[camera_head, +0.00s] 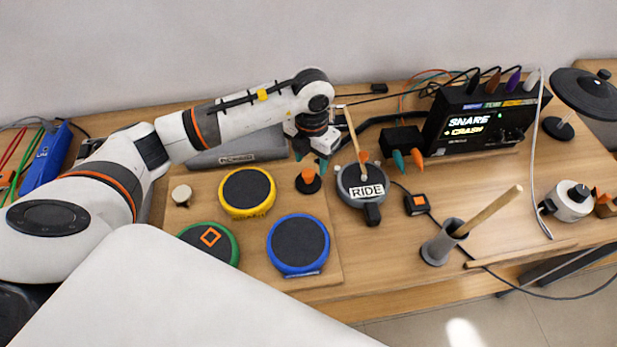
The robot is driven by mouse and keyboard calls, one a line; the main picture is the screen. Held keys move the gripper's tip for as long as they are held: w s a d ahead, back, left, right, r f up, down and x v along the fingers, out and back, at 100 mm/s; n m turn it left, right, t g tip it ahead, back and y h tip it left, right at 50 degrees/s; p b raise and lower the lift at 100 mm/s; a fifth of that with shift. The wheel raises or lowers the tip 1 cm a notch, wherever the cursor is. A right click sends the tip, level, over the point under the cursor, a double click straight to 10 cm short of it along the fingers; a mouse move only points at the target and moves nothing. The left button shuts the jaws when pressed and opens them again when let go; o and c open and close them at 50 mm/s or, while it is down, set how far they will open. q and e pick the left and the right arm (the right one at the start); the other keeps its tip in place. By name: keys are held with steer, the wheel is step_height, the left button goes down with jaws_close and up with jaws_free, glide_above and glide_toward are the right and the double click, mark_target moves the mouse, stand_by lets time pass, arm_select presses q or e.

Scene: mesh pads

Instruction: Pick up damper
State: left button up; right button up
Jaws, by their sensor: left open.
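My left gripper (310,160) points down with its teal-tipped fingers apart and nothing visible between them. It is above a small black piece with an orange top (308,180), which stands on the wooden board between the yellow pad and the RIDE pad. A flat orange square with an open middle (210,237) lies on the green-rimmed pad (187,236). No thing carries a damper label, so I cannot tell for sure which is the damper. My right gripper is not in view.
A yellow-rimmed pad (248,211), a blue-rimmed pad (298,244) and a white knob (181,195) are on the board. A grey holder (444,243) with a stick and a black SNARE/CRASH module (480,125) are right.

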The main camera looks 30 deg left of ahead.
mark_target(308, 172)
arm_select(q)
steer(key=f, duration=0.1)
steer(key=s+f+p, duration=0.1)
steer(key=f, duration=0.1)
steer(key=shift+s+a+f, duration=0.1)
steer(key=shift+f, duration=0.65)
